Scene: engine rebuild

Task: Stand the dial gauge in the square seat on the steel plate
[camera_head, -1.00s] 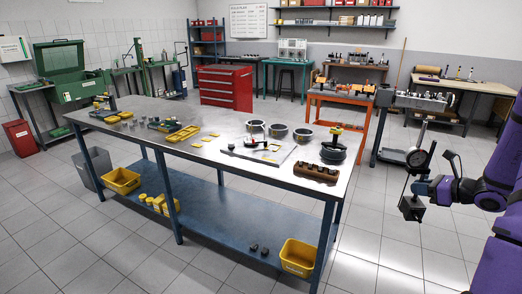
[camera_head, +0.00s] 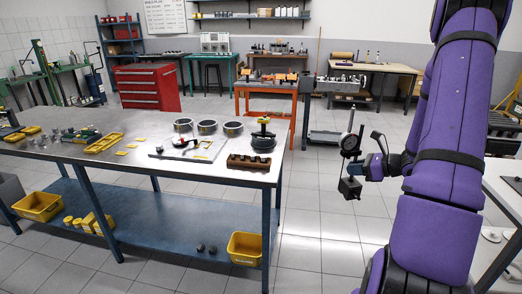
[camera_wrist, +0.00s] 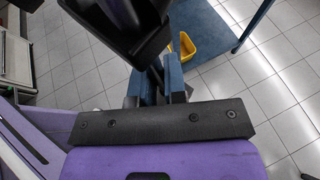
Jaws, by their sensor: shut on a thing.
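The dial gauge (camera_head: 349,143) has a round dial on a post above a black block base (camera_head: 350,187). My gripper (camera_head: 359,166) is shut on the gauge and holds it roughly upright in the air, over the floor to the right of the long bench. In the wrist view, the black base (camera_wrist: 130,35) is beyond my blue fingers (camera_wrist: 160,72); the dial is not clear there. A pale flat plate (camera_head: 211,151) lies on the bench with small parts on it, apart from the gauge. I cannot make out a square seat or tell whether this is the steel plate.
The long steel bench (camera_head: 50,156) carries several metal rings, a brown block (camera_head: 249,162) and yellow trays. A pale table (camera_head: 510,197) stands at the right edge, partly behind my arm. A yellow bin (camera_head: 245,248) is on the lower shelf. Open floor lies between bench and table.

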